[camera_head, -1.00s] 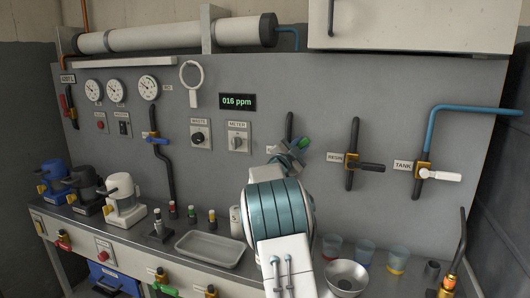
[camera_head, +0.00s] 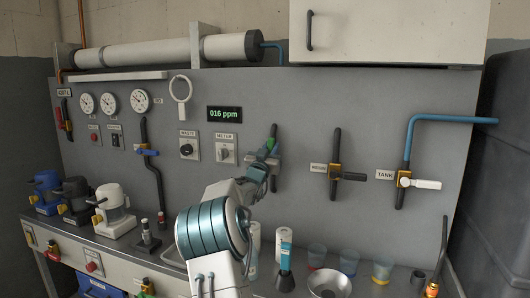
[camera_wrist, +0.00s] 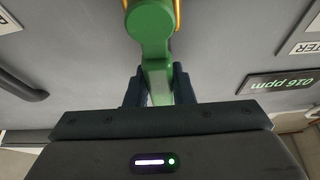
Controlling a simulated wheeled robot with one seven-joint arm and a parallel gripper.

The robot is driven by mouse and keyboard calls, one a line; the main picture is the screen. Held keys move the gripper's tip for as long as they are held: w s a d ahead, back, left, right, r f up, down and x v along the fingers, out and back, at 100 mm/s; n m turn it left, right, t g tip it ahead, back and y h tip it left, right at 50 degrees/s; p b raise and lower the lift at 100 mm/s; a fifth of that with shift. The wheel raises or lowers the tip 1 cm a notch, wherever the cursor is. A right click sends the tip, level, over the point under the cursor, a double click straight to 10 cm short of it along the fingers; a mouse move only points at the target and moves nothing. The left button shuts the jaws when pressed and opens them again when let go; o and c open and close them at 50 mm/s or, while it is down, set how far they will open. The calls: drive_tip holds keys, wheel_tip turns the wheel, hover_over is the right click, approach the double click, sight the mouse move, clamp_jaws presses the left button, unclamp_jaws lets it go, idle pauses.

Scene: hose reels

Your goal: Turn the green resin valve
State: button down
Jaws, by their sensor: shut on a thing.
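The green valve handle (camera_head: 270,146) sits on a dark vertical pipe on the grey panel, right of the METER dial. My gripper (camera_head: 263,165) is at this valve, with my arm reaching up from below and covering part of it and any label beside it. In the wrist view, the round green hub (camera_wrist: 150,24) is at top centre, and its lever (camera_wrist: 157,82) runs down between my two dark fingers. My gripper is shut on that lever. A little yellow shows behind the hub.
To the right are a RESIN valve with a black lever (camera_head: 354,176) and a TANK valve with a white lever (camera_head: 427,184). The display (camera_head: 225,113) reads 016 ppm. Cups (camera_head: 349,261) and a funnel-like bowl (camera_head: 329,284) stand on the counter below.

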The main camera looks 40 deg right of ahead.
drive_tip(key=shift+w+a+r+n+t, duration=0.15)
drive_tip(key=shift+w+n+t, duration=0.05)
drive_tip(key=shift+n+t, duration=0.25)
drive_tip(key=c, duration=1.2)
unclamp_jaws()
drive_tip(key=shift+w, duration=0.1)
drive_tip(key=shift+c, duration=0.2)
drive_tip(key=shift+f, duration=0.2)
drive_tip(key=shift+s+a, duration=0.15)
drive_tip(key=shift+s, duration=0.05)
drive_tip(key=b+v, duration=0.2)
drive_tip(key=v, duration=1.1)
drive_tip(key=shift+a, duration=0.25)
drive_tip(key=shift+s+r, duration=0.1)
